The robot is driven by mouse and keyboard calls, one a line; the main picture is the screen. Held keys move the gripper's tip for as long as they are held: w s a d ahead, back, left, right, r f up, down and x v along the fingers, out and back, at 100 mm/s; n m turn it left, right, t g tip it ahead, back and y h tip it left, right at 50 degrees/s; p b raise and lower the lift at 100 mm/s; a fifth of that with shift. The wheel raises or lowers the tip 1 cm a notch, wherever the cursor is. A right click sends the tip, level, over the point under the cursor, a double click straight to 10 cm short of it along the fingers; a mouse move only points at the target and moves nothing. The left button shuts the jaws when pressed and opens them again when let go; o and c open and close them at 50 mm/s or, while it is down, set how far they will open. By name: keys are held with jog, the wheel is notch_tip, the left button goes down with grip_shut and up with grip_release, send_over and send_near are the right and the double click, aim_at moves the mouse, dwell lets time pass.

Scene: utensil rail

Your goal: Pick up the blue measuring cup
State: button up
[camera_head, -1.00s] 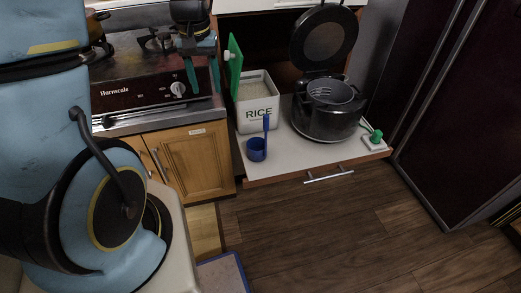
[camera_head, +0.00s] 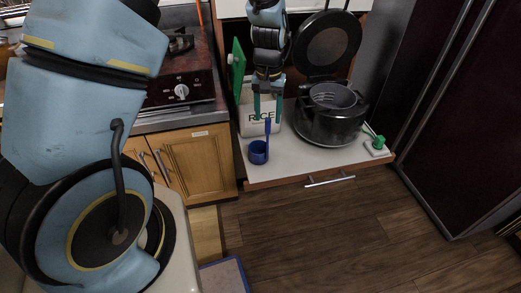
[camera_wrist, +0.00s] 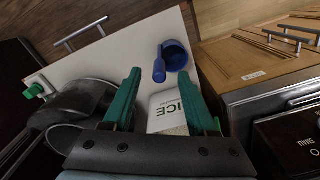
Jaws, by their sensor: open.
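The blue measuring cup (camera_head: 258,153) stands near the front left of the white pull-out shelf, its handle pointing up. It also shows in the wrist view (camera_wrist: 174,56), beyond my fingertips. My gripper (camera_head: 264,117) is open and empty, its two green fingers in front of the rice box (camera_head: 246,120) and above the cup's handle. In the wrist view my gripper (camera_wrist: 160,88) has its fingers wide apart, with the cup between and beyond them, apart from both.
A black rice cooker (camera_head: 328,118) with its lid raised stands right of the cup. A green-and-white plug (camera_head: 378,145) lies at the shelf's right end. A green board (camera_head: 237,66) stands left of the rice box. The stove (camera_head: 178,82) is further left.

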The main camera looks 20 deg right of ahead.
aim_at(268, 124)
jog(key=shift+w+d+f+p, duration=0.15)
jog(key=shift+f+p, duration=0.1)
jog(key=shift+f, duration=0.9)
jog(key=shift+w+d+f+p, duration=0.1)
jog(key=shift+f+p, duration=0.15)
jog(key=shift+f, duration=0.85)
jog(key=shift+a, duration=0.1)
grip_shut()
